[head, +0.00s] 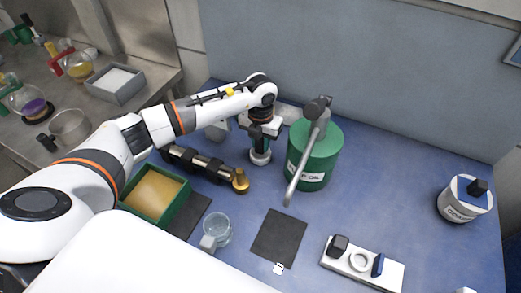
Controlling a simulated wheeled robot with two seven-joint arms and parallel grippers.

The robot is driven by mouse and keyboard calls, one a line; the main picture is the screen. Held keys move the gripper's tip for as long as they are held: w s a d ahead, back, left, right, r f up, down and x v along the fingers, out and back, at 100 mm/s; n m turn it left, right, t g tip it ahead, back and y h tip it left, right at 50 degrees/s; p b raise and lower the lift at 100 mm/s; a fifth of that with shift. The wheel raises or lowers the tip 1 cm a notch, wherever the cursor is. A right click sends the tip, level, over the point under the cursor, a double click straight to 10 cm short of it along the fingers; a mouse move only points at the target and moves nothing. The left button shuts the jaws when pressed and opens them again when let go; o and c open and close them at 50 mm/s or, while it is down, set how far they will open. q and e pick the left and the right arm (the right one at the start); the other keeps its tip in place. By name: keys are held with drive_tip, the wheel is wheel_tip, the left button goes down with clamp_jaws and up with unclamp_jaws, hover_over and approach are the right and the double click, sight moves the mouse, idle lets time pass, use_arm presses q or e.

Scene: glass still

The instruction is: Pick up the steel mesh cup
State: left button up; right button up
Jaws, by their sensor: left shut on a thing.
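My left gripper (262,136) reaches in from the left and points down, just left of the green can. It is shut on a small pale grey round thing (260,157), which seems to be the steel mesh cup. The fingers hide much of it, and its mesh is too small to make out. I cannot tell whether its bottom touches the blue bench. My right gripper is out of view.
A green can (314,160) with a grey lever stands close on the right. A dark rod with a brass end (240,181), a green tray (129,198) and a clear beaker (217,226) lie nearer.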

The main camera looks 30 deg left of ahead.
use_arm(q)
clamp_jaws()
wheel_tip(320, 180, up, 9)
drive_tip(key=b, duration=0.3)
drive_tip(key=shift+w, duration=0.1)
drive_tip(key=shift+r, duration=0.55)
drive_tip(key=shift+o, duration=2.2)
unclamp_jaws()
clamp_jaws()
